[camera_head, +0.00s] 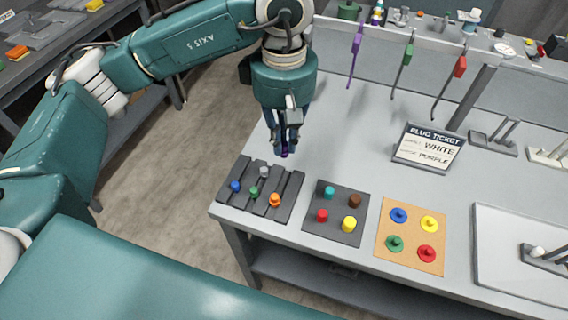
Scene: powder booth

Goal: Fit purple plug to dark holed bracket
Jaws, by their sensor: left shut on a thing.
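My left gripper (284,146) points down above the back left of the grey bench and is shut on a small purple plug (285,154). Only the lower part of the plug shows between the fingertips, and it is clear of the racks below. A dark bracket (546,261) lies in the pale tray at the far right, cut off by the picture edge, with a white plug (538,252) at it. Another dark bracket (493,145) stands at the back right, beside a pale bracket (545,157). Holes in the brackets are too small to make out. My right gripper is out of view.
A ticket (428,147) reads "PLUG TICKET", white and purple. A slotted dark rack (288,191), a dark plate (318,228) and a tan board (410,256) hold coloured plugs. Purple, green and red hanging tools and a post (472,98) stand behind. The pale tray (500,267) is mostly bare.

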